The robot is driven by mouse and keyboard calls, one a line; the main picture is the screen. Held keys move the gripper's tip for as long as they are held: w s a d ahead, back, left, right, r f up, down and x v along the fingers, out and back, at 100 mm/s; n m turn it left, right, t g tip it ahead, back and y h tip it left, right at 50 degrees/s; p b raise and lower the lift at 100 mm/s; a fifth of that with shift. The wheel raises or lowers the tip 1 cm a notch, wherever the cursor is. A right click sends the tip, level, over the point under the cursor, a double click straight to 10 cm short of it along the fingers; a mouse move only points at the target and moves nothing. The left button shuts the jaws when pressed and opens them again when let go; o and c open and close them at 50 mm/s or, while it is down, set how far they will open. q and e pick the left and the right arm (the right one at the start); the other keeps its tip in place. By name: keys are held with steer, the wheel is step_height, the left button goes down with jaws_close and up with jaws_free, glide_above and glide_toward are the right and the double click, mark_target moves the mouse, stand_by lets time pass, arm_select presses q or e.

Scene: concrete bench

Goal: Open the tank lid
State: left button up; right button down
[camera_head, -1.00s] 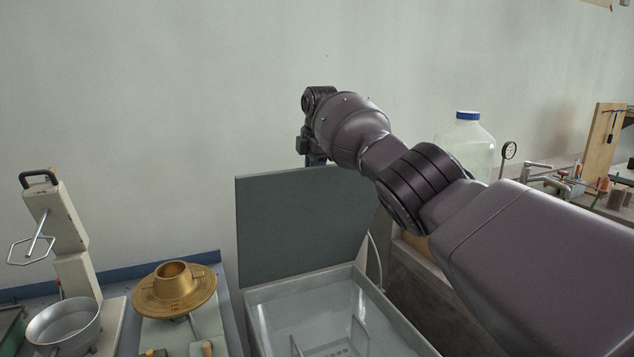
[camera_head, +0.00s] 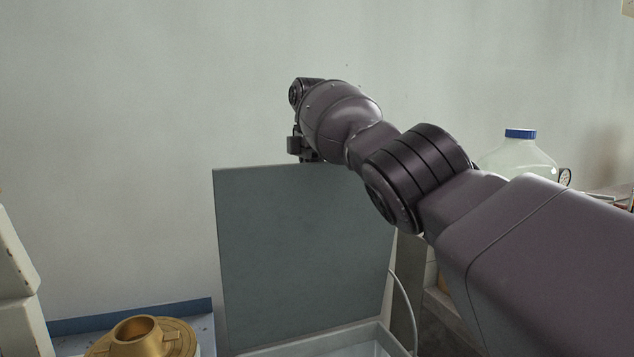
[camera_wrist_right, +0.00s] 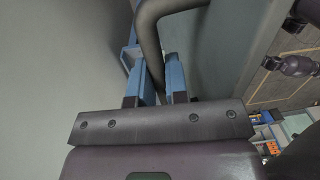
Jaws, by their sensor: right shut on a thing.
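The tank lid (camera_head: 300,260) is a flat grey panel standing raised, close to upright, at the back of the tank (camera_head: 372,340). Only a strip of the tank's pale rim and inside shows at the bottom of the head view. My right gripper (camera_head: 308,157) is at the lid's top edge, partly hidden behind my own wrist. In the right wrist view the blue fingers of my right gripper (camera_wrist_right: 158,85) are shut on the dark, curved lid handle (camera_wrist_right: 150,40). The lid face (camera_wrist_right: 232,40) shows beside it. My left gripper is in neither view.
A brass ring-shaped part (camera_head: 143,338) sits left of the tank. A white apparatus (camera_head: 15,265) stands at the far left. A clear jug with a blue cap (camera_head: 520,152) is behind my right arm. The wall (camera_head: 120,130) lies behind the lid.

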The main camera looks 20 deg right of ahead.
steer(key=shift+w+f, duration=0.2)
steer(key=shift+f, duration=0.05)
stand_by(0.3)
steer(key=c, duration=1.1)
jaws_free()
steer(key=shift+a, duration=0.1)
steer(key=shift+c, duration=0.2)
steer(key=shift+r, duration=0.15)
